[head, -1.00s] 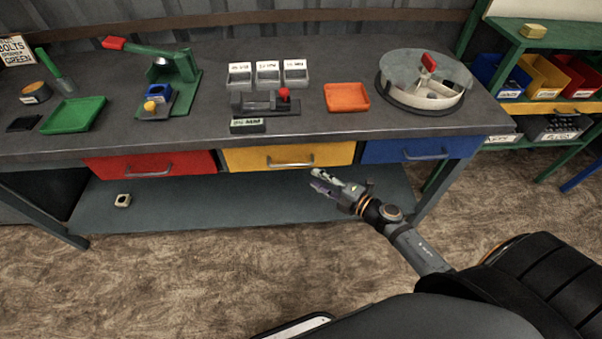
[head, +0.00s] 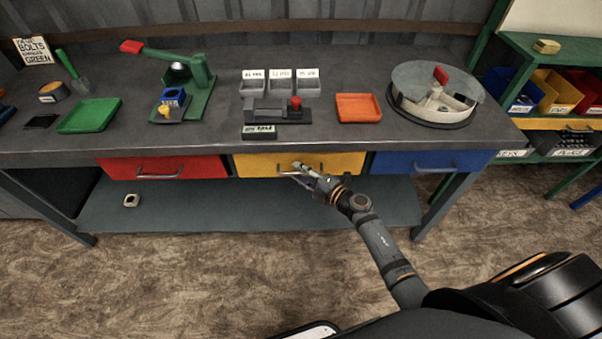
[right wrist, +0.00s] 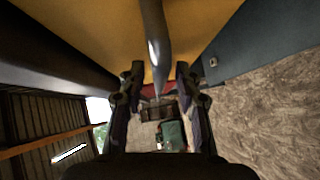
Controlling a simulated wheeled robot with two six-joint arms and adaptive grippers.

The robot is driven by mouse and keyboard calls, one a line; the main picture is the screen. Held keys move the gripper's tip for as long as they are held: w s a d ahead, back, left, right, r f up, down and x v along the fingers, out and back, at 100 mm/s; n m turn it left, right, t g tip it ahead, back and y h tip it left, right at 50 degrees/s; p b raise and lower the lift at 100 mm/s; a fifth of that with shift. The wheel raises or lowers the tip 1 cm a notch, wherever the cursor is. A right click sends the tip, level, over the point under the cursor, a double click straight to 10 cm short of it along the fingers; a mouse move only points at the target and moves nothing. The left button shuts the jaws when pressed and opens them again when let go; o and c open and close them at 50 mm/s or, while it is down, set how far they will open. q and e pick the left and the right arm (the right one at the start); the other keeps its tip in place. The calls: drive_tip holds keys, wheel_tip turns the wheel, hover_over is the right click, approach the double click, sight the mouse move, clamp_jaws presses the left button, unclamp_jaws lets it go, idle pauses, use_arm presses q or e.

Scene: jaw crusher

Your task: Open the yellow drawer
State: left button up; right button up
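The yellow drawer (head: 260,163) is closed under the workbench, between a red drawer and a blue drawer. Its grey bar handle (head: 286,172) is on the front, partly hidden by my right gripper (head: 298,171). In the right wrist view the yellow drawer front (right wrist: 205,25) fills the top, and the handle (right wrist: 155,45) runs down toward the gap between the fingers. My right gripper (right wrist: 158,80) is open, with its two fingers apart on either side of the handle's line. I cannot tell whether they touch it. My left gripper is not in view.
The red drawer (head: 205,167) and blue drawer (head: 395,162) flank the yellow one, both closed. The bench top (head: 215,134) holds a green tray, a green press, grey bins, an orange tray and a round sorter. A lower shelf (head: 200,215) lies below; the floor in front is clear.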

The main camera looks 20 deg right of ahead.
drive_tip(key=shift+c, duration=1.2)
clamp_jaws()
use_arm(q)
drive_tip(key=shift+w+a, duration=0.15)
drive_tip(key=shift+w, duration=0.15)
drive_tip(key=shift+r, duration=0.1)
